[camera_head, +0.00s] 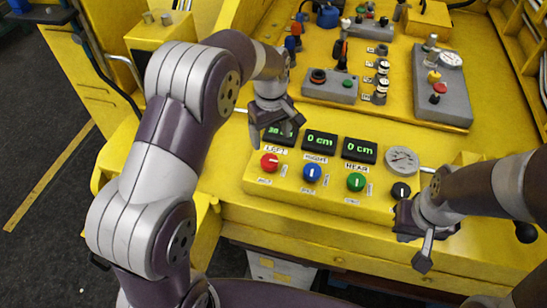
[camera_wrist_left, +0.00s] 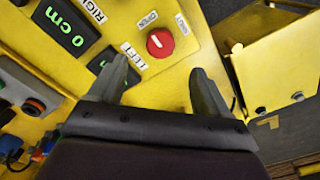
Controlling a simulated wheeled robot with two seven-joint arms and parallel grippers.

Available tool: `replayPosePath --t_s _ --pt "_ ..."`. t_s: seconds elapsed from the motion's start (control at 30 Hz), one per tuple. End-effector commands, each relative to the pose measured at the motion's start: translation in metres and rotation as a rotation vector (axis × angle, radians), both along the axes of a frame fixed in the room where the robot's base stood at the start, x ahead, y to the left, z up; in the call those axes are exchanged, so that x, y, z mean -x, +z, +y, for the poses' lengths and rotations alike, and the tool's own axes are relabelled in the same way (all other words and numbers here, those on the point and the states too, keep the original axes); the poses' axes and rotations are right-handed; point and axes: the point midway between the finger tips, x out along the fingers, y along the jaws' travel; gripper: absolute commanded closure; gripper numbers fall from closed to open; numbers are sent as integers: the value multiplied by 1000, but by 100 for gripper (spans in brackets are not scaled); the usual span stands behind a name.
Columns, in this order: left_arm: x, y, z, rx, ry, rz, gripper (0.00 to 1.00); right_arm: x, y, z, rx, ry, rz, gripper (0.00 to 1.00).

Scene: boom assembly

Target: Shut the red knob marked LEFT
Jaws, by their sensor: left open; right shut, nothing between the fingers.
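The red knob (camera_head: 269,162) sits at the left end of the yellow control panel, below its LEFT label. It also shows in the left wrist view (camera_wrist_left: 160,43), beside OPEN and SHUT labels; its short white mark seems to lean toward OPEN. My left gripper (camera_head: 273,134) is open and empty, just above and behind the red knob in the head view. In the wrist view its fingertips (camera_wrist_left: 158,70) are spread, with the knob beyond the gap, apparently untouched. My right gripper (camera_head: 418,246) is shut and empty at the panel's right front.
A blue knob (camera_head: 312,172) and a green knob (camera_head: 356,181) stand right of the red one. Behind are displays, including one reading 0 cm (camera_head: 320,143). A gauge (camera_head: 402,160) and a black knob (camera_head: 401,190) are near my right gripper. Grey fixtures (camera_head: 441,85) stand behind.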

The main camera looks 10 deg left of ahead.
Motion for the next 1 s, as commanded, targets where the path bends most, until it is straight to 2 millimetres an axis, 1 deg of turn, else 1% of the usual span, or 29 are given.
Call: replayPosePath --t_s 0.1,0.2,0.3,0.4,0.53,0.77,0.8,0.87,0.9,0.93,1.0 --pt "1 -29 1 -1 -1 6 22 0 13 0 0 0 0 100" --pt "1 -55 1 -1 -1 6 22 0 20 0 0 0 0 100" --pt "1 -76 1 -1 -2 4 22 0 25 0 0 0 0 100" --pt "0 -90 1 -1 -2 2 22 0 28 0 0 0 0 100" --pt "0 -99 1 0 -2 0 22 0 29 0 0 0 0 100" --pt "0 -101 1 0 -2 -1 22 0 28 0 0 0 0 100" --pt "0 -101 1 0 -3 -1 35 0 28 0 0 0 0 100" --pt "0 -101 1 0 -3 -1 55 0 28 0 0 0 0 100" --pt "0 -100 1 0 -3 -1 68 0 28 0 0 0 0 100" --pt "0 -100 1 -1 -3 -1 78 0 28 0 0 0 0 100" --pt "0 -100 1 0 -3 0 78 0 28 0 0 0 0 100"
